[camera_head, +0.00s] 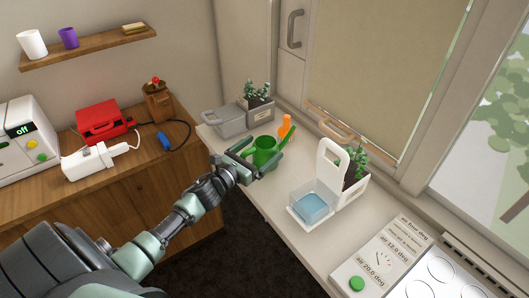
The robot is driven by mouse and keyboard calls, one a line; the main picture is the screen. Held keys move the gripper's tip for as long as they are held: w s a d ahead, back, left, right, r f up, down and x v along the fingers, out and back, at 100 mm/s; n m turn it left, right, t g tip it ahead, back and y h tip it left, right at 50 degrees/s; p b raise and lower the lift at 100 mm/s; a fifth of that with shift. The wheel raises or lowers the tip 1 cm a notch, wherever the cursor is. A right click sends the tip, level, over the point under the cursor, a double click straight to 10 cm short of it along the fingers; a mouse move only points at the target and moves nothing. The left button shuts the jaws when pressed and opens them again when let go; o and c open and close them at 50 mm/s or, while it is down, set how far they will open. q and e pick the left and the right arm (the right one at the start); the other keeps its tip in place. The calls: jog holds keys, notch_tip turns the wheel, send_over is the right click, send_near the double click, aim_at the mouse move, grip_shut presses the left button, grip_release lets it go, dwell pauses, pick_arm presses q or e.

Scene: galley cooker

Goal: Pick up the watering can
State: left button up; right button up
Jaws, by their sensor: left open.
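A green watering can (265,148) stands on the pale counter by the window, near the counter's left edge. My left gripper (260,162) is open at the can, with its fingers at the can's near side and around part of it. Whether the fingers touch the can cannot be told. The gripper hides part of the can's lower body. My right gripper is not in view.
A grey bin (224,122), a planter (258,110) and an orange bottle (286,126) stand behind the can. Bare counter (278,192) lies in front.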

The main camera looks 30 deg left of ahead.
pick_arm(q)
jog(key=c, duration=1.8)
notch_tip(320, 180, up, 20)
jog(key=shift+r, duration=0.1)
jog(key=shift+c, duration=0.2)
